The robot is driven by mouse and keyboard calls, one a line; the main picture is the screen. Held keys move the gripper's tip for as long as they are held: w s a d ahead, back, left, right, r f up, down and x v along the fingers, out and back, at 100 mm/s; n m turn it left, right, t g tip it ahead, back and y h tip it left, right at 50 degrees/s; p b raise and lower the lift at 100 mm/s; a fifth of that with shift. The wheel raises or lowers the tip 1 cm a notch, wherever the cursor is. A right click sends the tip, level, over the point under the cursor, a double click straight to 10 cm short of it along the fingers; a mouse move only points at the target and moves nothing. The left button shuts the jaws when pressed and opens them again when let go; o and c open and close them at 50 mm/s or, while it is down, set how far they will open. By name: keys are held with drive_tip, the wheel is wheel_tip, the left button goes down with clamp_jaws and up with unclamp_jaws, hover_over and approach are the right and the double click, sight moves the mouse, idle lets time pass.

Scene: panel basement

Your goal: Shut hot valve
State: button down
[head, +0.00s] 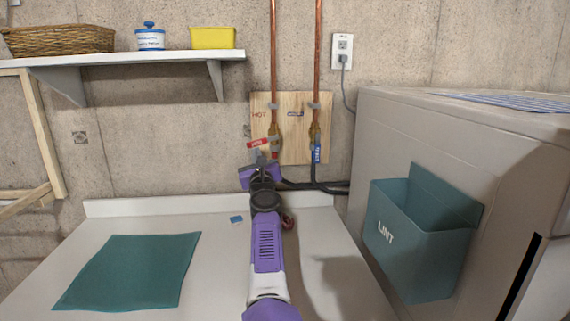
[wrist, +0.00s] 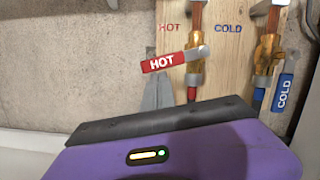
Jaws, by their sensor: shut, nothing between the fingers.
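The red hot valve lever (head: 259,142) sticks out to the left of its brass valve on the left copper pipe, nearly crosswise to it and tilted slightly down at its free end. In the wrist view the lever (wrist: 163,62) shows the word HOT. My gripper (head: 257,157) is shut and empty. In the wrist view its grey fingertips (wrist: 158,88) are just below the lever; I cannot tell whether they touch it. The blue cold lever (head: 317,153) hangs down along the right pipe; it also shows in the wrist view (wrist: 284,92).
A plywood board (head: 295,148) labelled HOT and COLD backs the valves. Black hoses (head: 315,186) run right below them. A dryer (head: 400,130) with a teal lint bin (head: 415,245) stands at right. A teal cloth (head: 130,272) lies on the white top. A shelf (head: 120,58) hangs upper left.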

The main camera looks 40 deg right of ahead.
drive_tip(key=shift+w+a+r+m+h, duration=0.15)
drive_tip(key=shift+a+r+m, duration=0.05)
drive_tip(key=shift+r+m, duration=0.3)
drive_tip(key=shift+w+a+r+m+h, duration=0.1)
drive_tip(key=shift+a+r+m+h, duration=0.1)
drive_tip(key=shift+r+m, duration=0.25)
drive_tip(key=shift+f, duration=0.1)
